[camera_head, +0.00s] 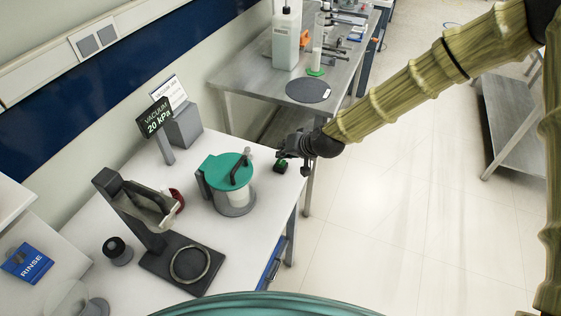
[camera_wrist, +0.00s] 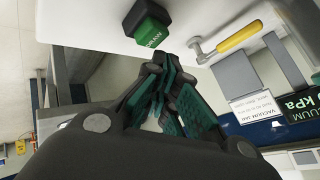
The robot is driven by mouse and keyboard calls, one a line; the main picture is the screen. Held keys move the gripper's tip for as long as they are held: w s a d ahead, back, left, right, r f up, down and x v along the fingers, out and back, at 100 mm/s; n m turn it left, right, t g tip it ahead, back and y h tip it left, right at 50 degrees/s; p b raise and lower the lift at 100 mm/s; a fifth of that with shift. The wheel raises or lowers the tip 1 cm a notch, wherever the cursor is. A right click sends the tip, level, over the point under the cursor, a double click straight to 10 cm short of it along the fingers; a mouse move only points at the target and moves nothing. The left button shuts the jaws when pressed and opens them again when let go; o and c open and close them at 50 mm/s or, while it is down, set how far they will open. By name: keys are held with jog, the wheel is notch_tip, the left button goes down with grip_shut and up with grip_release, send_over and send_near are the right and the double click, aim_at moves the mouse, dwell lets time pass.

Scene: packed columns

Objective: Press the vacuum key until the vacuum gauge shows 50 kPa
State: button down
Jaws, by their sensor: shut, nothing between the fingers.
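The vacuum gauge (camera_head: 157,117) is a small dark display on a post at the back of the white bench, and it reads 20 kPa. It shows partly in the wrist view (camera_wrist: 297,106). The key is a green button on a dark base (camera_head: 281,166) near the bench's right edge. In the wrist view the green key (camera_wrist: 153,33) carries a label that looks like DRAW. My gripper (camera_head: 288,153) is shut and empty, right beside and over the key. In the wrist view its fingertips (camera_wrist: 172,66) are close to the key; I cannot tell whether they touch it.
A clear jar with a green lid (camera_head: 230,171) stands left of the key. A dark stand with a ring (camera_head: 181,264) is nearer the front. A grey box (camera_head: 184,128) stands behind. A yellow-handled lever (camera_wrist: 240,37) shows near the key. A metal table (camera_head: 262,75) is beyond.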

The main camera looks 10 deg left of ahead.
aim_at(283, 160)
jog(key=shift+f, duration=0.15)
dwell(0.3)
jog(key=shift+f+b, duration=0.3)
jog(key=shift+f+b, duration=0.35)
jog(key=shift+f, duration=0.15)
dwell(0.9)
jog(key=shift+r, duration=0.15)
jog(key=shift+r+p, duration=0.5)
jog(key=shift+r, duration=0.3)
jog(key=shift+r+p, duration=1.3)
jog(key=shift+r, duration=1.2)
